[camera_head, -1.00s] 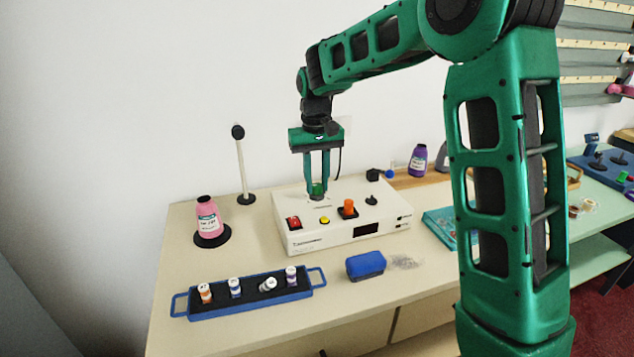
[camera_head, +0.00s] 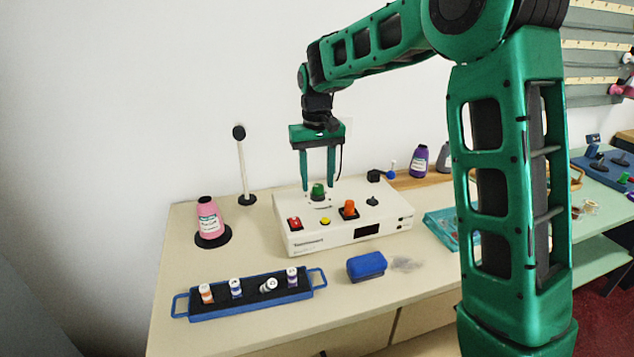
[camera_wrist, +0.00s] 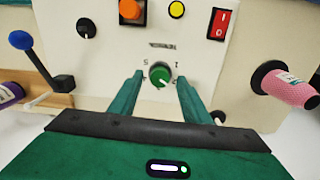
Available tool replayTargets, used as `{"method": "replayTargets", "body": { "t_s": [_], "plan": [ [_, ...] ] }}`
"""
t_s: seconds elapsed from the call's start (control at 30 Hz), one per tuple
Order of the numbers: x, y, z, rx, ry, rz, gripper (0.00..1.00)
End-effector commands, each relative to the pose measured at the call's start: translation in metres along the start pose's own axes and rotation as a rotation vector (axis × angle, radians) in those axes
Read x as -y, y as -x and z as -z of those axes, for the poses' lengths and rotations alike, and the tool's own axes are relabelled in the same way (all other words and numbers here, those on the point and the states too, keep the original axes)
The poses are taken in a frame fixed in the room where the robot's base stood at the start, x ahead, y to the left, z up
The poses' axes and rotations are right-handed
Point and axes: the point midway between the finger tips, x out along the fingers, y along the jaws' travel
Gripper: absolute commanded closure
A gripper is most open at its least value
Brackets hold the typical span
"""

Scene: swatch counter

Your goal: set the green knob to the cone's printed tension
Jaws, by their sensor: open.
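The green knob (camera_head: 318,191) stands on the back part of the white machine (camera_head: 300,244). In the wrist view the knob (camera_wrist: 160,75) has a pale pointer mark, and printed marks beside it. My gripper (camera_head: 319,184) is open, with a finger on each side of the knob; the wrist view shows gaps between the fingers (camera_wrist: 160,88) and the knob. The pink cone (camera_head: 207,216) stands on a black base at the left of the counter. It has a white label with print too small to read. The cone (camera_wrist: 290,88) also shows at the right of the wrist view.
The machine also carries a red switch (camera_head: 294,223), a yellow button (camera_head: 325,220), an orange knob (camera_head: 349,208) and a small black knob (camera_head: 372,201). A blue tray (camera_head: 250,298) of small spools and a blue block (camera_head: 366,265) lie in front. A black-topped post (camera_head: 241,165) stands behind.

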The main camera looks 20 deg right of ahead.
Motion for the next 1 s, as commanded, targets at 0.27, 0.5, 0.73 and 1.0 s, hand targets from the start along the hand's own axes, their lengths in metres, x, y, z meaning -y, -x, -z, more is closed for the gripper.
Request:
{"method": "replayTargets", "body": {
  "t_s": [0.27, 0.5, 0.73, 1.0],
  "plan": [
    [0.0, 0.051, 0.002, -0.005, -0.001, 0.0, 0.57],
    [0.0, 0.086, 0.002, -0.003, 0.0, 0.0, 0.57],
    [0.0, 0.099, 0.002, -0.002, -0.001, 0.0, 0.57],
    [0.0, 0.099, 0.002, -0.002, -0.001, 0.0, 0.57]
  ]
}}
